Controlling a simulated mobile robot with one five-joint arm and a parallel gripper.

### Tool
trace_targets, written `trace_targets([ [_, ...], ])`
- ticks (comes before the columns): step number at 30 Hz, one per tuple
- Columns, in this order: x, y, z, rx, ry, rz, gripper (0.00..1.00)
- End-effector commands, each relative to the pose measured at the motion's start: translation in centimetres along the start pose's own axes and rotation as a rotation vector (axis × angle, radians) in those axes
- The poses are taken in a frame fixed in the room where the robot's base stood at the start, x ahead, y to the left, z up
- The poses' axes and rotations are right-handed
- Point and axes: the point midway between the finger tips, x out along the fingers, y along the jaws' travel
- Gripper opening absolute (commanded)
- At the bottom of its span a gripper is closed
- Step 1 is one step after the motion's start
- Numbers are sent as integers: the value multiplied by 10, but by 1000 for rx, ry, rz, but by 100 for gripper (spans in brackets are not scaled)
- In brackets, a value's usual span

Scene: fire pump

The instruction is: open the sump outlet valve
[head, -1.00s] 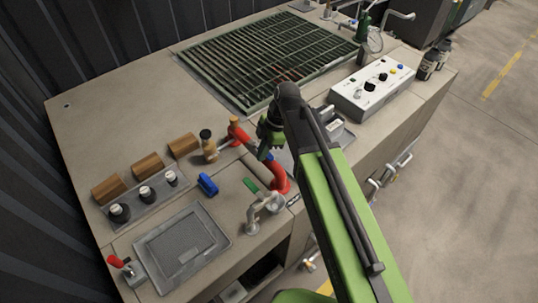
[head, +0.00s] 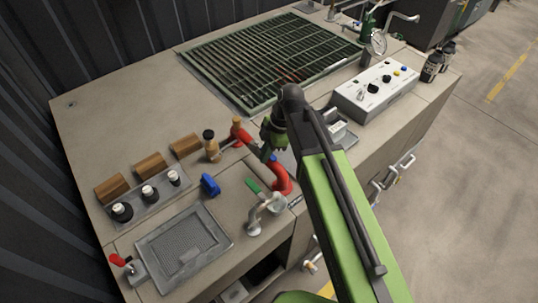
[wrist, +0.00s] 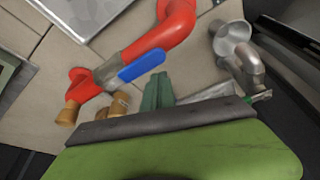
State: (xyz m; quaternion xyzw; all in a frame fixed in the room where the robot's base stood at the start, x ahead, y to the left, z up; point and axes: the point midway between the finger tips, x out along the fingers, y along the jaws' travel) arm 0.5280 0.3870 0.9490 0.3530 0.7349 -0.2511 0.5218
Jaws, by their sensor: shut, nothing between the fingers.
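A red pipe (head: 282,180) with an elbow stands on the bench by the grey pipe bend. In the wrist view the red pipe (wrist: 165,38) runs into a grey valve body with a blue lever (wrist: 142,65) lying along it. My gripper (head: 267,153) is shut and empty, its tip close beside this valve; the wrist view shows its green fingers (wrist: 157,88) just below the lever, contact unclear. The grey pipe bend (head: 264,212) has a green lever (head: 252,185) near it. No label shows which valve is the sump outlet.
A blue handle (head: 210,184) and a red lever (head: 119,260) stand to the left. A brass-topped fitting (head: 210,143) is close by. The control box (head: 375,91) and green grating (head: 268,58) lie beyond.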

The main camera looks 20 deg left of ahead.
Motion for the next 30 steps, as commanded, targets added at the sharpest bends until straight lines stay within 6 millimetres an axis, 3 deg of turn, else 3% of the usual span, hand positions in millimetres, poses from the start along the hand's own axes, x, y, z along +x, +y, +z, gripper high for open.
trace_targets([
  [5, 8, -7, -23, -2, 1, 0, 0],
  [6, -12, -4, -26, 0, 1, 1, 0],
  [9, -40, 0, -27, 1, 2, 0, 0],
  [16, -88, 5, -26, 2, 2, 1, 0],
  [30, -92, 6, -22, 2, 2, 1, 0],
])
